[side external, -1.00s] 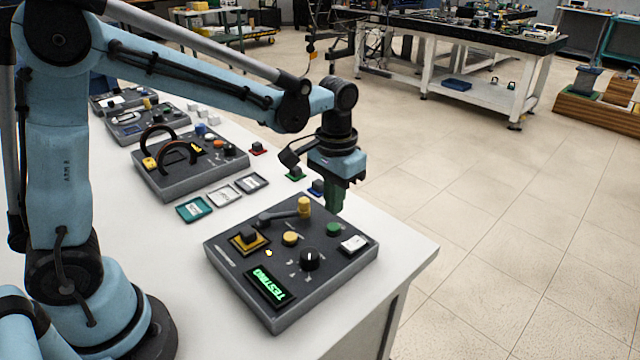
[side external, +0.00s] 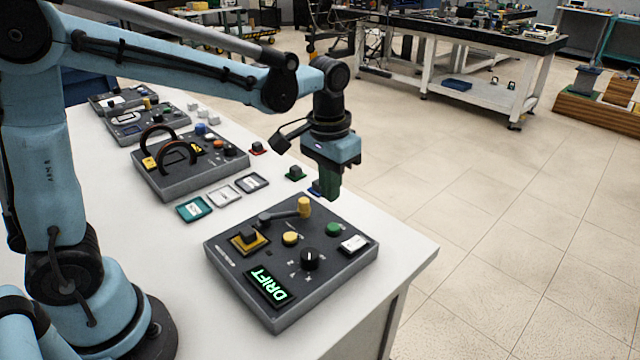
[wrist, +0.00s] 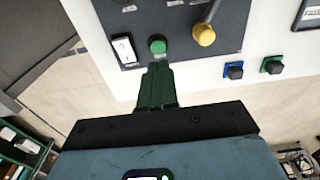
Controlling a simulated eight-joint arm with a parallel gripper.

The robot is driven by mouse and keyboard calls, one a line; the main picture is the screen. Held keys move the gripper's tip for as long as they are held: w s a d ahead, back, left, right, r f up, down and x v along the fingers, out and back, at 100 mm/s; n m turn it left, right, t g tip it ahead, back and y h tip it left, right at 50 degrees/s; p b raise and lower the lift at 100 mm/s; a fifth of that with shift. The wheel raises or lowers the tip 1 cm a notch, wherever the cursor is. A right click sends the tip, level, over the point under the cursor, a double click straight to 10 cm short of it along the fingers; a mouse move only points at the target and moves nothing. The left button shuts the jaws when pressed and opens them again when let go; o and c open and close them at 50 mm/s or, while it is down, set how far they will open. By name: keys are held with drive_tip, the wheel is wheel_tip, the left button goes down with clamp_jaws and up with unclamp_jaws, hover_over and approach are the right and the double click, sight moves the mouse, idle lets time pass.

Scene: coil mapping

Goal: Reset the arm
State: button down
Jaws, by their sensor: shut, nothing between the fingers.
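My gripper (side external: 327,190) is shut and empty. Its green fingers point down and hang above the far edge of the front control panel (side external: 223,256), touching nothing that I can make out. In the wrist view the closed fingers (wrist: 157,72) show just below the green button (wrist: 157,46) in the picture. The panel has a yellow-handled lever (side external: 304,208), a yellow button (side external: 290,238), a black knob (side external: 310,259), a white rocker switch (side external: 354,243) and a black block on a yellow square (side external: 249,237).
Behind it on the white table (side external: 420,249) stands a panel with two dark arched coils (side external: 160,145). Flat framed cards (side external: 223,196) lie between the panels. Small blocks on green (side external: 296,173) and red (side external: 257,149) bases stand near the table's far edge. Open floor lies beyond.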

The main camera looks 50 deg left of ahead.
drive_tip(key=s+a+r+t, duration=0.1)
drive_tip(key=s+a+t, duration=0.3)
drive_tip(key=s, duration=0.6)
drive_tip(key=shift+a+r+t, duration=0.15)
drive_tip(key=shift+r+t, duration=0.25)
drive_tip(key=shift+t, duration=1)
drive_tip(key=shift+w, duration=0.1)
idle(2.3)
